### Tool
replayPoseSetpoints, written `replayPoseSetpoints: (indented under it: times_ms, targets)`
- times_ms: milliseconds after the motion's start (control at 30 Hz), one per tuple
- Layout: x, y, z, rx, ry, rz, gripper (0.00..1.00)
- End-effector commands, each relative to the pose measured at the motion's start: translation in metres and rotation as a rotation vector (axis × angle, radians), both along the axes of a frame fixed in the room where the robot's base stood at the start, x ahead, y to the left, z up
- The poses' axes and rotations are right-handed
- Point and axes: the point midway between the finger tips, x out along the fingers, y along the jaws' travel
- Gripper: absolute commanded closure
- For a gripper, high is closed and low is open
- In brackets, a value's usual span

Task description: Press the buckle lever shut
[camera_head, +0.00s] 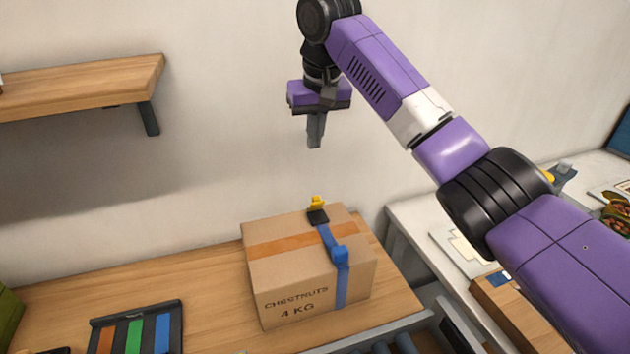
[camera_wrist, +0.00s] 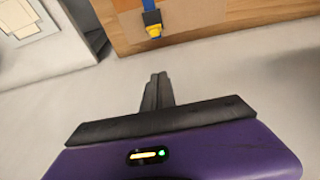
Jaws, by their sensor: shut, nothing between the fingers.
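A cardboard box (camera_head: 310,290) marked "CHESTNUTS 4 KG" stands on the wooden bench. A blue strap (camera_head: 342,285) runs over its top and down its front. A black buckle (camera_head: 318,216) with a yellow lever (camera_head: 317,202) sits on the strap near the box's back top edge; the lever appears raised. In the wrist view the yellow lever (camera_wrist: 154,30) and black buckle (camera_wrist: 151,17) are at the top, apart from the fingers. My gripper (camera_head: 315,145) is shut and empty, pointing down, above and behind the box. Its fingers also show in the wrist view (camera_wrist: 158,82).
A black tray with coloured strips (camera_head: 137,330) lies on the wooden bench (camera_head: 205,278) left of the box. A wooden shelf (camera_head: 80,88) is on the wall at upper left. A roller conveyor (camera_head: 395,340) runs in front. A white counter (camera_head: 415,215) stands at right.

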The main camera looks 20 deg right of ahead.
Motion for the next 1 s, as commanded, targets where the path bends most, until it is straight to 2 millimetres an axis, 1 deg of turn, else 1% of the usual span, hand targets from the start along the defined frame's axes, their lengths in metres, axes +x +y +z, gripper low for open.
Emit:
replayPoseSetpoints:
  times_ms: [167, 267, 500, 733, 1000]
  targets:
    - [0.002, 0.0, -0.011, 0.0, 0.003, 0.0, 1.0]
    - [0.006, -0.001, -0.025, 0.0, 0.004, -0.001, 1.0]
    - [0.019, 0.0, -0.066, -0.001, 0.002, 0.0, 1.0]
    - [0.028, 0.0, -0.099, 0.0, 0.002, 0.0, 1.0]
    - [0.006, -0.001, -0.109, 0.0, -0.001, 0.001, 1.0]
